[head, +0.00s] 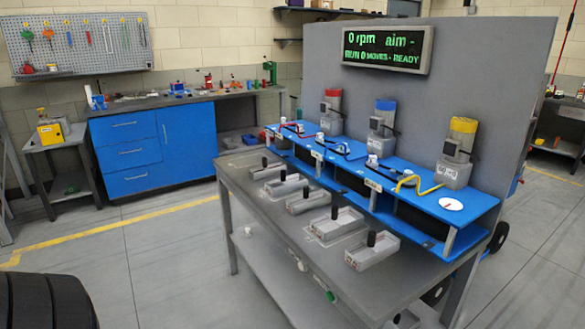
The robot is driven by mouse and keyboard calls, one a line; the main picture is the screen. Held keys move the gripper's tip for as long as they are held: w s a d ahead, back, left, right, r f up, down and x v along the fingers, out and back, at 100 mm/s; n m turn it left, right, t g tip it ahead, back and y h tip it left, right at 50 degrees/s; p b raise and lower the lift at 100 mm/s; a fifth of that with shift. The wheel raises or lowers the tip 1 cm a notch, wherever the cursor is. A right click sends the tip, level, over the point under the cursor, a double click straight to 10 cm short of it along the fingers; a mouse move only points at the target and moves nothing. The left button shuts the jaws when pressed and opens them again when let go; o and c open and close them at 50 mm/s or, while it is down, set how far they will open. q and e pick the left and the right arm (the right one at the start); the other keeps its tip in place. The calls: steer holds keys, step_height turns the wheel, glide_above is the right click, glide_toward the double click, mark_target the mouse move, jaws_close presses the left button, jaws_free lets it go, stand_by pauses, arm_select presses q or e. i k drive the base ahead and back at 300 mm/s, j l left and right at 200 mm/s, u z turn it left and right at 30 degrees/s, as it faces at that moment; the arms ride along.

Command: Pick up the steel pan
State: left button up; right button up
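Several grey metal pans with upright black handles stand in a row on the grey workbench (262,222) in the head view. The nearest pan (362,259) is at the bench's front right, and another pan (325,230) is just behind it. A middle pan (300,207) and further pans, such as the farthest pan (259,174), continue toward the back left. I cannot tell which one is the steel pan. Neither of my grippers is in view.
A blue raised shelf (400,190) with motor-like units capped red, blue and yellow runs behind the pans. A grey panel (480,80) with a display (387,50) stands behind it. A blue cabinet (130,155) is at the back left.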

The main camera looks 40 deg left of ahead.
mark_target(266, 171)
steer(key=j+z, duration=0.4)
steer(key=j, duration=0.5)
steer(key=k+j+z, duration=0.1)
steer(key=j+z, duration=0.25)
steer(key=j, duration=0.6)
steer(key=k+j, duration=0.1)
steer(key=j, duration=0.35)
steer(key=j+z, duration=0.1)
steer(key=j, duration=0.4)
steer(key=k+j, duration=0.15)
steer(key=j, duration=0.3)
steer(key=k+j+z, duration=0.1)
steer(key=j, duration=0.4)
